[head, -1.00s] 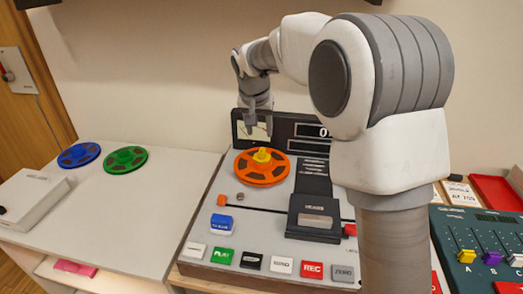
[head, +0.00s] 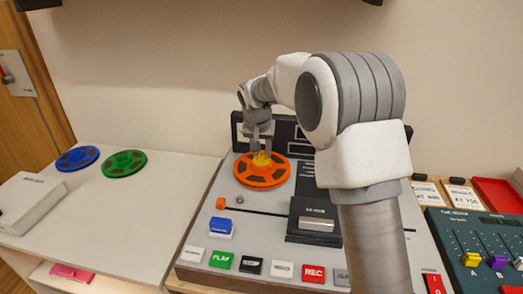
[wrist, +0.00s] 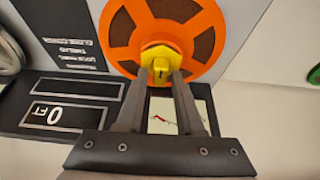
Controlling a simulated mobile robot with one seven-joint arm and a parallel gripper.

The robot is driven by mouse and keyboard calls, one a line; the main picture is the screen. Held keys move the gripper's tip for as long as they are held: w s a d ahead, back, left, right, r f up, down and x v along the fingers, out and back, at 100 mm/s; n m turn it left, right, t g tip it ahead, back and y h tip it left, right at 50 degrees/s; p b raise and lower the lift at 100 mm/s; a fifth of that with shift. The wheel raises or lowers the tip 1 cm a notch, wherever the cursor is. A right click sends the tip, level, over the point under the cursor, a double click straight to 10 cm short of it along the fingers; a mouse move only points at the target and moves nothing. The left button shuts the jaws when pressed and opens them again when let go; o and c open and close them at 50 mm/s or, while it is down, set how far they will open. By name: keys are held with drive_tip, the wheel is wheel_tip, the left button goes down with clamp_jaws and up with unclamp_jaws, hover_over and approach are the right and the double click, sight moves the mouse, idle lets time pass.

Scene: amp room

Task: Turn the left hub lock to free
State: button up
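The yellow hub lock (head: 262,159) sits at the centre of an orange reel (head: 249,174) on the left of the tape deck. In the wrist view, the lock (wrist: 160,57) shows a raised grip with a small dark mark. My gripper (wrist: 160,75) points at the lock with its two fingers apart. The fingertips reach the lock's near edge, one toward each side, and a gap shows between them. In the head view, my gripper (head: 260,148) is just above the lock. I cannot tell whether the fingers touch it.
The deck's meter panel with a counter (wrist: 55,116) stands close behind the reel. A black head cover (head: 315,222) and several coloured buttons lie in front. Green (head: 124,163) and blue (head: 77,158) reels lie on the table at left. My arm hides the deck's right part.

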clamp_jaws()
drive_tip(key=shift+r, duration=0.1)
drive_tip(key=n+y+p, duration=0.1)
drive_tip(key=n+p, duration=0.2)
drive_tip(key=shift+d+r+n, duration=0.1)
drive_tip(key=shift+d+n, duration=0.05)
drive_tip(key=shift+n, duration=0.25)
drive_tip(key=n+y+p, duration=0.1)
drive_tip(key=n+p, duration=0.1)
drive_tip(key=n, duration=0.1)
drive_tip(key=shift+d+n+g+y+p, duration=0.1)
drive_tip(key=shift+n+g+y+p, duration=0.2)
drive_tip(key=shift+y+p, duration=0.1)
drive_tip(key=n+y+p, duration=0.1)
drive_tip(key=n, duration=0.1)
drive_tip(key=n+g+p, duration=0.1)
drive_tip(key=n+p, duration=0.1)
drive_tip(key=n, duration=0.1)
drive_tip(key=shift+w+y, duration=0.1)
drive_tip(key=shift+y, duration=0.3)
drive_tip(key=shift+w+d+f+n+g+y+p, duration=0.15)
drive_tip(key=shift+n+g+p, duration=0.5)
drive_tip(key=shift+n, duration=0.75)
drive_tip(key=shift+s+a+f+n+g+y+p, duration=0.15)
drive_tip(key=shift+n+g+p, duration=0.45)
drive_tip(key=shift+n, duration=0.8)
drive_tip(key=shift+w+d+r, duration=0.1)
